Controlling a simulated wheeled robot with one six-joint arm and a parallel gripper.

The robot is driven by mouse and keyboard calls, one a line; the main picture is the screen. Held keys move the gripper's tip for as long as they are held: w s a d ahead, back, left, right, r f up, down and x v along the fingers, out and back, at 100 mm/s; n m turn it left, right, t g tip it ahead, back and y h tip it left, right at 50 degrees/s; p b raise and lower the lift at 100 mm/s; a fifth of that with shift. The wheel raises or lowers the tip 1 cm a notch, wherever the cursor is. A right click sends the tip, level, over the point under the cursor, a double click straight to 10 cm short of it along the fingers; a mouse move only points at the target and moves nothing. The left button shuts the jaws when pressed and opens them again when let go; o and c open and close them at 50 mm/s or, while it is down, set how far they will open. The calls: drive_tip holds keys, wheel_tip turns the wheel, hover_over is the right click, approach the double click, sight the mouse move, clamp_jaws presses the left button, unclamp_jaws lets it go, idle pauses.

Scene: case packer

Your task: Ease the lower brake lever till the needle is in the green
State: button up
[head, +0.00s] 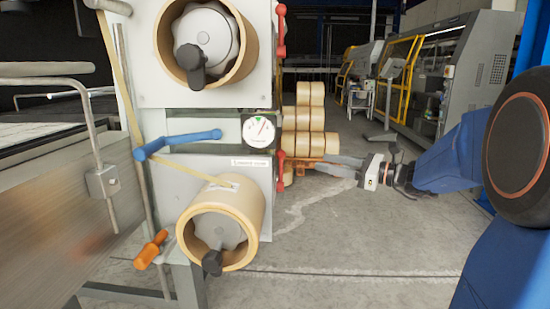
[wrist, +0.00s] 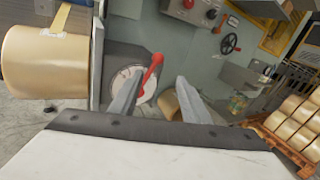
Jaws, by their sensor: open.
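The lower red brake lever (head: 281,170) is on the right side of the machine, beside the lower tape roll (head: 222,215). The round dial (head: 258,133) sits above that roll; its dark needle leans up and right. A small green mark shows near its top, but I cannot tell whether the needle lies in it. My gripper (head: 320,163) is to the right of the lever, open and empty. In the wrist view a red lever (wrist: 152,72) stands upright near the left finger of my gripper (wrist: 161,80); I cannot tell whether they touch.
A second red lever (head: 281,30) is beside the upper roll (head: 208,42). A blue handle (head: 178,143) and an orange handle (head: 152,250) are on the machine's left. Stacked tape rolls (head: 303,120) stand behind on an orange pallet (wrist: 285,145).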

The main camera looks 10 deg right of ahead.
sight(285, 155)
drive_tip(key=shift+m, duration=0.9)
drive_tip(key=x, duration=1.6)
drive_tip(key=shift+w+a, duration=0.1)
drive_tip(key=shift+a, duration=0.3)
clamp_jaws()
